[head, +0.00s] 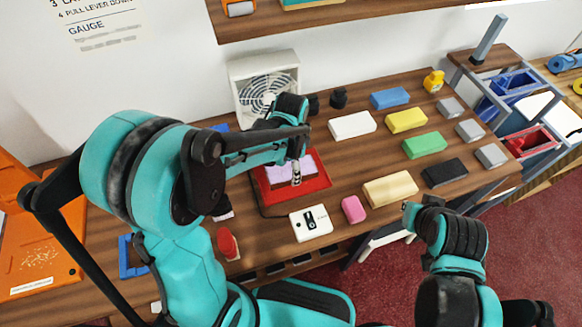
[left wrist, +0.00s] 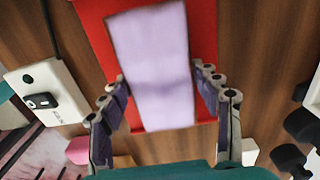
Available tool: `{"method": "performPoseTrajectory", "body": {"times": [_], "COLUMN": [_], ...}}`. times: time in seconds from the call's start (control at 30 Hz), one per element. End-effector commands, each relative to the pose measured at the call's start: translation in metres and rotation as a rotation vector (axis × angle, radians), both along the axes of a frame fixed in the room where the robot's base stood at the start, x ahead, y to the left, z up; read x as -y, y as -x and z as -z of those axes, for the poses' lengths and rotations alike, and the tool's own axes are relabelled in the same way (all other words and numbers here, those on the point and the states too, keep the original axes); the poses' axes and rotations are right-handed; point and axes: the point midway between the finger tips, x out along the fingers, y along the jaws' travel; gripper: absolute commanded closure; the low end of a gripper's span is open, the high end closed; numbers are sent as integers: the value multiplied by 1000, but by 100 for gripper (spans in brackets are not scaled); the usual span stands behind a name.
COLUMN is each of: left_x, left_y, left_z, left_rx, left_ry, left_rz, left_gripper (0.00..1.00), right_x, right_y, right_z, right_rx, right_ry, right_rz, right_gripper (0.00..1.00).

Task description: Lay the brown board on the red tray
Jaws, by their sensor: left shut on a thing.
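The red tray (head: 268,194) lies on the wooden counter in front of a white fan; in the left wrist view the tray (left wrist: 203,35) shows behind the board. A flat board (head: 308,163) with a pale lilac face is over the tray; in the left wrist view the board (left wrist: 152,62) shows a thin brown edge. My left gripper (head: 296,178) is shut on the board, with a finger on each side of its near end in the left wrist view. I cannot tell whether the board touches the tray. My right gripper (head: 408,207) is near the counter's front edge; its fingers are unclear.
A white switch box (head: 325,221) and a pink block (head: 353,209) stand in front of the tray. The fan (head: 262,77) stands behind it. Several coloured blocks, including a cream block (head: 390,189), fill the right side. A shelf (head: 330,14) hangs above.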

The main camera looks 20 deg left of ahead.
Motion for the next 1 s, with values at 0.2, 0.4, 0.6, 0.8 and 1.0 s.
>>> {"method": "performPoseTrajectory", "body": {"times": [0.2, 0.4, 0.6, 0.8, 1.0], "left_x": [0, 0, 0, 0, 0], "left_y": [0, 0, 0, 0, 0], "left_z": [3, 6, 5, 5, -13], "left_rx": [0, 0, 0, 0, 0], "left_ry": [0, 0, 0, 0, 0], "left_rz": [0, 0, 0, 0, 0], "left_gripper": [76, 76, 13, 13, 13], "right_x": [0, 0, 0, 0, 0], "right_y": [0, 0, 0, 0, 0], "right_z": [3, 5, 4, 4, 4], "right_rx": [0, 0, 0, 0, 0], "right_ry": [0, 0, 0, 0, 0], "right_rz": [0, 0, 0, 0, 0], "right_gripper": [100, 100, 100, 100, 100]}}
